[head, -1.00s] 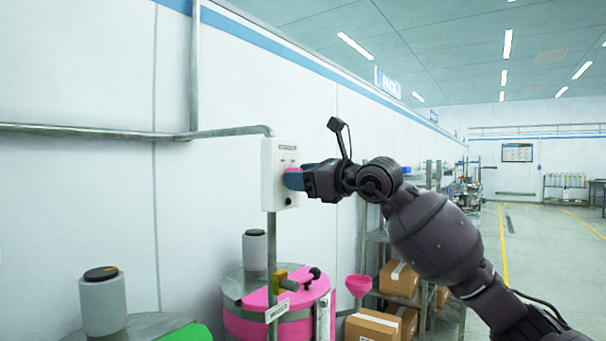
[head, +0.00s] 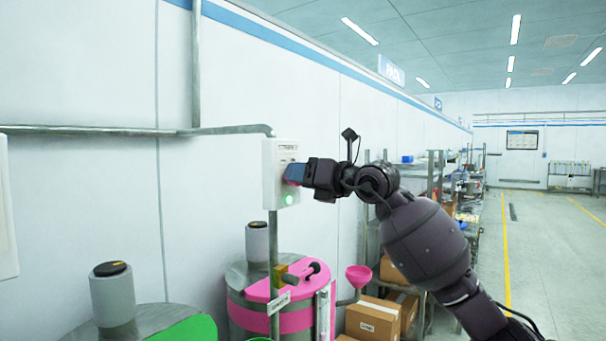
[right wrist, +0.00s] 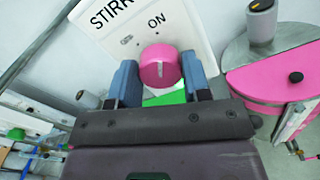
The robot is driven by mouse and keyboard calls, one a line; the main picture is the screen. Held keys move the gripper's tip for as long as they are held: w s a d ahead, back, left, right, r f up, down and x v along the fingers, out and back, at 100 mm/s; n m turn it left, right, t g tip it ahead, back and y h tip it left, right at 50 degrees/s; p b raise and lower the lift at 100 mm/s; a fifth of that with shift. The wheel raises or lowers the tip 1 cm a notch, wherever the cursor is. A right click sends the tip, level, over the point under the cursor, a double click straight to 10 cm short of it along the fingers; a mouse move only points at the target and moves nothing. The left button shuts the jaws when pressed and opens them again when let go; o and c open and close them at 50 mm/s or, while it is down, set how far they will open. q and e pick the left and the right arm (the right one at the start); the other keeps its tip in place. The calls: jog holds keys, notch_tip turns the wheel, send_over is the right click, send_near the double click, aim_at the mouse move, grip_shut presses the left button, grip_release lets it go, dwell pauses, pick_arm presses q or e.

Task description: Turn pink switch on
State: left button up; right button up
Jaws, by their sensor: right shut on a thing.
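The pink switch (right wrist: 159,66) is a round knob on a white wall box (head: 268,160). In the right wrist view its plate (right wrist: 110,22) carries the letters "STIRR" and "ON". My right gripper (head: 291,175) reaches the box from the right. In the right wrist view its two blue-grey fingers stand on either side of the knob, shut on it. In the head view the fingers mostly hide the knob. A round lamp (head: 289,199) low on the box glows green. My left gripper is not in view.
Below the box stands a drum with a pink lid (head: 262,291) and a pink funnel (head: 358,275) beside it. A green-lidded drum (head: 190,330) is at lower left. Cardboard boxes (head: 373,318) sit on shelving to the right. The floor aisle at far right is clear.

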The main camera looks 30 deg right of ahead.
dwell(0.4)
jog(key=o, duration=0.8)
jog(key=shift+o, duration=0.7)
jog(key=b+v, duration=0.1)
jog(key=v, duration=1)
